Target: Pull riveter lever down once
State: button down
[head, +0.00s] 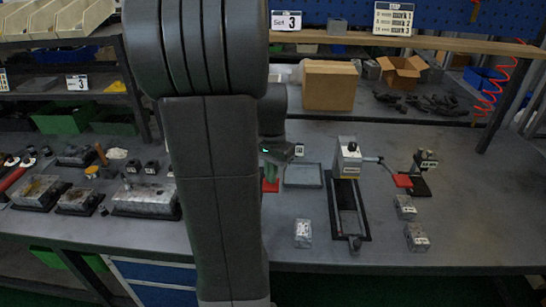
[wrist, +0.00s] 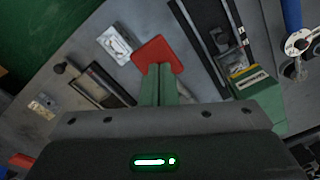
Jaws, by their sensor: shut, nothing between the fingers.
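The likely riveter (head: 347,160) is a grey machine with a boxy head on a long dark base, standing right of my arm on the bench in the head view. A thin grey lever (head: 372,160) sticks out from its head to the right, ending near a red pad.
A small black device (head: 424,165) and metal blocks (head: 416,237) stand right of the machine. A grey tray (head: 303,175) lies to its left. Cardboard boxes (head: 329,85) sit on the shelf behind. Metal valve blocks (head: 146,198) fill the left bench. The right bench end is clear.

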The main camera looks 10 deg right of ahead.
notch_tip(320, 180, up, 7)
jog(key=p, duration=0.5)
jog(key=shift+s, duration=0.1)
dwell(0.3)
